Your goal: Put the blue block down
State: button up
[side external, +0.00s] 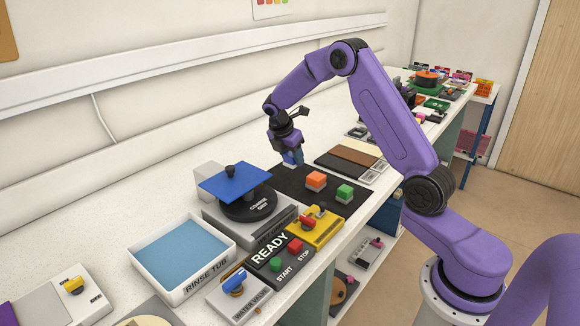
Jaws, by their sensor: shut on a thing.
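My gripper (294,157) points down over the back left part of a dark mat (282,184). It is shut on a blue block (290,160), which shows only partly at the fingertips. The block is at or just above the mat; I cannot tell if it touches. An orange block (316,179) and a green block (345,192) sit on the mat to the right and nearer the front, apart from my gripper.
A round device with a blue plate (232,181) on top stands left of the mat. A yellow switch box (315,228) and a READY start/stop panel (281,259) lie in front. A rinse tub (226,254) stands further left. Brown and cream sheets (352,157) lie behind the mat.

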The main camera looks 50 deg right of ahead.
aim_at(290, 166)
jog(key=shift+w+d+f, duration=0.15)
jog(key=shift+w+f, duration=0.3)
jog(key=shift+f, duration=1.65)
jog(key=shift+f, duration=0.2)
jog(key=o, duration=1)
jog(key=shift+r, duration=0.1)
jog(key=v, duration=1.2)
